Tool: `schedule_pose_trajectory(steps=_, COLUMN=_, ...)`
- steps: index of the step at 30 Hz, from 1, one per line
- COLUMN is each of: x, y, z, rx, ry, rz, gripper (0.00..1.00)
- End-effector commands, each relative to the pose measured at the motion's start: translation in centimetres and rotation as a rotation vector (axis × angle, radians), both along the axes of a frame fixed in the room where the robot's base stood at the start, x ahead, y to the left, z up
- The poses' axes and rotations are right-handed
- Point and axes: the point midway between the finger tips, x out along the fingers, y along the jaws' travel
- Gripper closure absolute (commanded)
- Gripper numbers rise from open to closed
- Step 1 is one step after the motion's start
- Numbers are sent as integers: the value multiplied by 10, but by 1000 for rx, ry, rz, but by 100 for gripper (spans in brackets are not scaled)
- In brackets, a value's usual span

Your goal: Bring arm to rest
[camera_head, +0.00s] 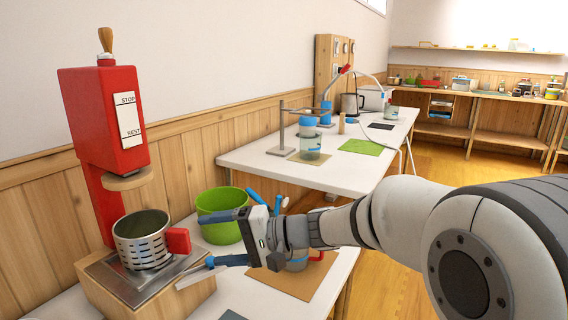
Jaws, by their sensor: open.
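My arm reaches in from the right. My gripper (222,238) is open and empty, its two blue-grey fingers pointing left. In the picture it lies to the right of a perforated metal cup (140,240) with a red handle, and in front of a green bucket (212,205). The cup stands on a metal plate on the wooden base (150,300) of a red press (100,120) marked STOP and REST. A second vessel (297,264) with a red handle is partly hidden behind my gripper, on a brown mat (313,282).
The white bench (250,165) runs away from me along the wall. It carries a stand (282,130) beside a blue-topped jar (309,140), a green mat (361,147) and a kettle (350,104). Shelves (450,118) stand at the back. Wooden floor (440,160) is clear at the right.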

Motion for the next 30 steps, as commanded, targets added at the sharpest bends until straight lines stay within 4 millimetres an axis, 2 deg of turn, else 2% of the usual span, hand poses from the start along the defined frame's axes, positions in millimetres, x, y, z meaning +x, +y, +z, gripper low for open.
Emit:
schedule_pose_trajectory(steps=1, x=-11, y=-10, z=28, rx=-57, ry=-1, rz=11, gripper=20)
schedule_pose_trajectory(steps=8, x=-56, y=-57, z=61, rx=-346, ry=7, rz=48, gripper=20)
schedule_pose_trajectory(steps=15, x=-93, y=-118, z=96, rx=-645, ry=-4, rz=43, gripper=20)
schedule_pose_trajectory(steps=20, x=-115, y=-164, z=125, rx=-846, ry=-23, rz=21, gripper=20)
schedule_pose_trajectory(steps=24, x=-131, y=-206, z=156, rx=-1025, ry=-51, rz=-10, gripper=20)
schedule_pose_trajectory(steps=30, x=-148, y=-259, z=195, rx=-1241, ry=-99, rz=-61, gripper=20)
